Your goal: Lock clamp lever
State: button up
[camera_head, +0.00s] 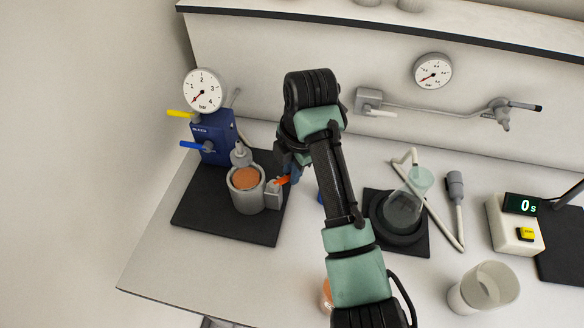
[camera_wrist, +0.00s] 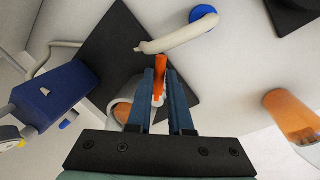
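The clamp lever (camera_head: 283,181) is a small orange-red handle on the right side of a grey metal cup (camera_head: 247,195) with orange content. In the head view it points right and slightly up. In the wrist view the lever (camera_wrist: 160,72) stands between the two blue fingers of my gripper (camera_wrist: 159,78). The fingers are close together, one on each side, and look shut on it. In the head view my arm hides most of my gripper (camera_head: 291,172). The cup is partly hidden behind the fingers in the wrist view.
A blue pump unit (camera_head: 212,138) with a gauge and yellow and blue handles stands behind the cup on a black mat (camera_head: 198,222). To the right are a flask (camera_head: 405,208), a timer (camera_head: 515,228) reading 0 s and an empty beaker (camera_head: 484,288).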

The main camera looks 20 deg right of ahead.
grip_shut()
dwell(0.8)
